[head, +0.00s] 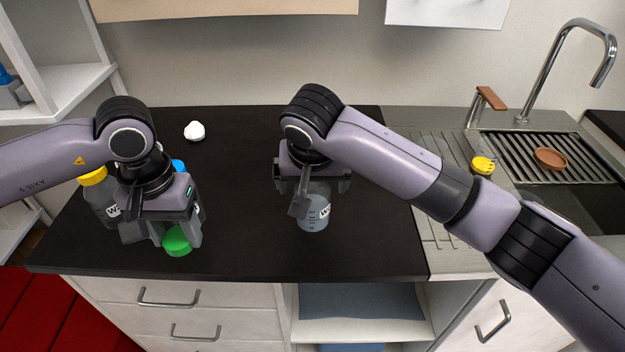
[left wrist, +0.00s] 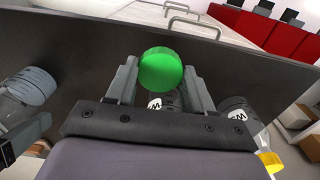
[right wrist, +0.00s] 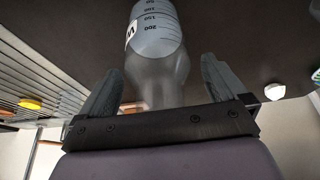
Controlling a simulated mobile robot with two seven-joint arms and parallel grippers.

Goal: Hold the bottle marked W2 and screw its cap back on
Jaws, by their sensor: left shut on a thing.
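A translucent bottle with a W label (head: 314,211) stands upright on the dark worktop. The digit after the W is not readable. In the right wrist view the bottle (right wrist: 157,35) shows its neck pointing toward my gripper, with no cap visible on it. My right gripper (head: 318,198) is open, its fingers on either side of the bottle's neck with gaps. My left gripper (left wrist: 160,72) is shut on a green cap (left wrist: 160,68), which also shows in the head view (head: 177,240). It is left of the bottle, near the worktop's front edge.
A yellow-capped bottle (head: 96,189) stands left of my left gripper. A blue-capped bottle (head: 178,165) is mostly hidden behind that gripper. A white object (head: 194,131) lies at the back. A yellow cap-like object (head: 483,164) lies by the sink. The worktop between my grippers is clear.

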